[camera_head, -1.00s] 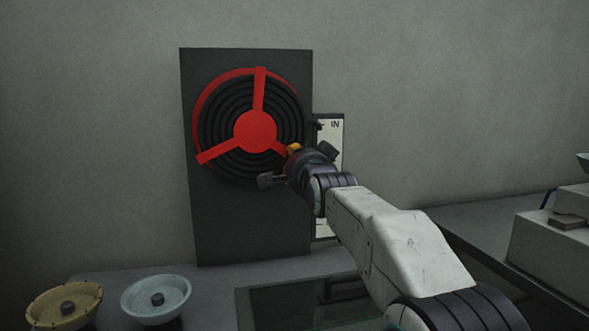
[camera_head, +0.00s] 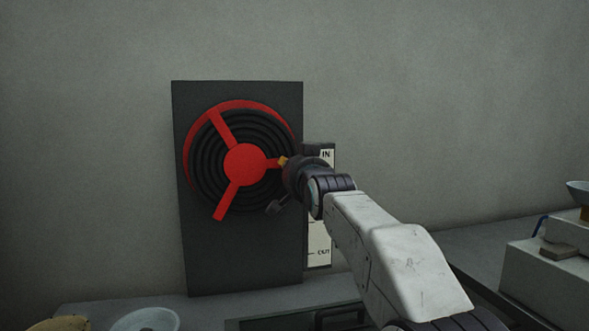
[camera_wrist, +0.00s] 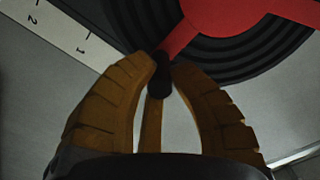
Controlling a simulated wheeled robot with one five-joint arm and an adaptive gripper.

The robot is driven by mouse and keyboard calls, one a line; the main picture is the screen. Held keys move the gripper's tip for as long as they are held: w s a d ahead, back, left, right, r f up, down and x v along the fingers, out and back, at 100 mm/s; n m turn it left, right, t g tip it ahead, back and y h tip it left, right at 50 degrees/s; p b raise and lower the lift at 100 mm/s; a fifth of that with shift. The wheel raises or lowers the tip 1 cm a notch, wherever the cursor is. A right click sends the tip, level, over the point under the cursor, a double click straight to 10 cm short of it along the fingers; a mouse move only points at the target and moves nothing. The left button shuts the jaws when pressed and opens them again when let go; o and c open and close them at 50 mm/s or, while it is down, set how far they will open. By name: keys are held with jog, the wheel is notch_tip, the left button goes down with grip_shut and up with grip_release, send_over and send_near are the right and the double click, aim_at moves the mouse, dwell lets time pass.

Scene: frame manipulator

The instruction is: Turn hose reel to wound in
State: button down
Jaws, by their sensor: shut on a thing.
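The hose reel, with a red hub (camera_head: 245,165), three red spokes and black coiled hose, is mounted on a dark upright panel (camera_head: 240,262). Its spokes point upper left, lower left and right. My gripper (camera_head: 284,162) is at the outer end of the right-pointing spoke. In the wrist view, my gripper's orange-brown fingers (camera_wrist: 164,78) close on a dark handle (camera_wrist: 160,82) at the end of a red spoke (camera_wrist: 182,38). A white scale strip (camera_head: 319,232) right of the reel reads IN at the top and OUT near the bottom. My wrist covers its middle.
Two bowls, one pale (camera_head: 146,321) and one yellow (camera_head: 70,323), stand on the counter at lower left, cut by the frame edge. A light block (camera_head: 535,270) with a bowl above it stands at right. A dark handled panel lies below the reel.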

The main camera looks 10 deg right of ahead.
jog(key=shift+a+r, duration=0.1)
jog(key=shift+a, duration=0.05)
jog(key=c, duration=1.1)
grip_release()
jog(key=shift+w, duration=0.1)
jog(key=shift+s, duration=6.05)
jog(key=s+f+n+g+p, duration=0.2)
jog(key=s+f+g+p, duration=0.2)
jog(key=s+p, duration=0.3)
jog(key=s+f+n+g+p, duration=0.2)
jog(key=s+f+g+p, duration=0.3)
jog(key=s, duration=0.8)
jog(key=s+f+n+g+p, duration=0.2)
jog(key=s+f+g+p, duration=0.3)
jog(key=s+p, duration=0.4)
jog(key=shift+s+a+f+n, duration=0.2)
jog(key=shift+s+f+n, duration=0.25)
jog(key=shift+f, duration=0.4)
